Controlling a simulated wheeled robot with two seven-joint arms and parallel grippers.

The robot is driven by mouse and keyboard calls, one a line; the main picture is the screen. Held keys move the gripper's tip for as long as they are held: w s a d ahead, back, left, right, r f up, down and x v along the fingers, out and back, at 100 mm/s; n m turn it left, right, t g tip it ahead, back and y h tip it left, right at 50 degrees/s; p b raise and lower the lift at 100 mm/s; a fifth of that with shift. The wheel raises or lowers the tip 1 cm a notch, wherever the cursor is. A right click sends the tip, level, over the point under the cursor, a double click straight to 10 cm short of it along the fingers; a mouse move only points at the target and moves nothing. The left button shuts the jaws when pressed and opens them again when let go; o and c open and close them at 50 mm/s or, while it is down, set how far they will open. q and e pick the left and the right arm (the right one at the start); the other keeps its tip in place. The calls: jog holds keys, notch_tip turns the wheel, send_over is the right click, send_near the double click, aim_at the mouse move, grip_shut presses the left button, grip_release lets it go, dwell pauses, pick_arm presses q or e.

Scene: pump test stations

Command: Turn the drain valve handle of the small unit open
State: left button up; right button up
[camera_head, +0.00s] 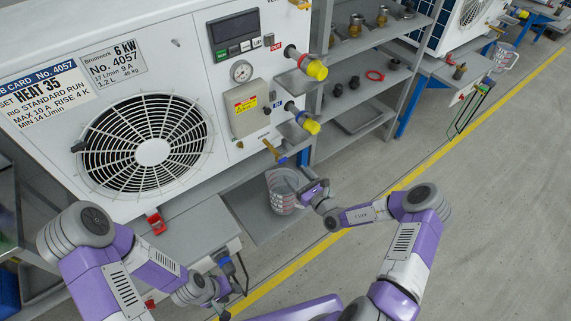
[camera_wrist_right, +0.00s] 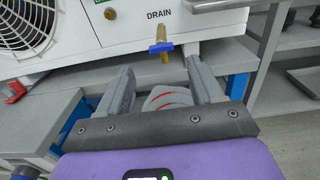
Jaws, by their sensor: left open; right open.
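The small unit (camera_head: 185,60) is the white cabinet with a fan grille and "6 kW" plate. Its drain valve (camera_wrist_right: 165,56) is a brass spout under the "DRAIN" label, with a blue handle (camera_wrist_right: 160,47) lying crosswise to the spout. In the head view the blue handle (camera_head: 282,160) is small, at the unit's lower right corner. My right gripper (camera_head: 304,181) is open and empty, just below and in front of the valve. In the right wrist view its fingers (camera_wrist_right: 161,72) point toward the valve, apart from the handle. My left gripper (camera_head: 231,277) is open, low beside the bench.
A clear measuring jug (camera_head: 283,191) stands below the drain valve; it also shows between the right fingers (camera_wrist_right: 166,97). Two yellow-capped ports (camera_head: 314,69) stick out above the valve. A grey shelf rack (camera_head: 360,45) stands to the right. Floor beyond the yellow line is clear.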

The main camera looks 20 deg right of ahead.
aim_at(284, 162)
jog(key=b+x, duration=0.2)
jog(key=x, duration=0.5)
jog(key=shift+w, duration=0.2)
